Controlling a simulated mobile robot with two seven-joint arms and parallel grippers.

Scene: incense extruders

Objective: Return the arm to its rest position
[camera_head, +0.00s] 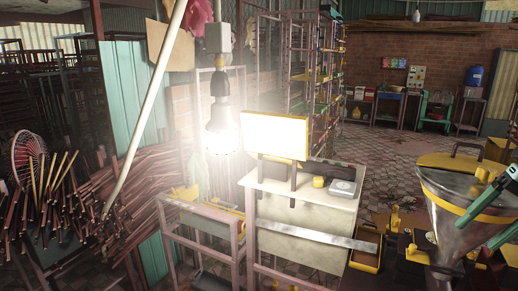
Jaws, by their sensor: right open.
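My right gripper (475,237) shows at the right edge, with two teal fingers spread apart and nothing seen between them. The fingers point down and left in front of a metal hopper (440,215) with a yellow rim and a lid handle. I cannot tell whether they touch the hopper. The rest of the right arm is outside the picture. My left gripper is not in view.
A workbench (320,195) with a bright panel (275,136) stands in the middle. A lit bulb (221,128) hangs left of it. Incense bundles (60,195) fill the left. Tiled floor (385,165) is open behind the bench.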

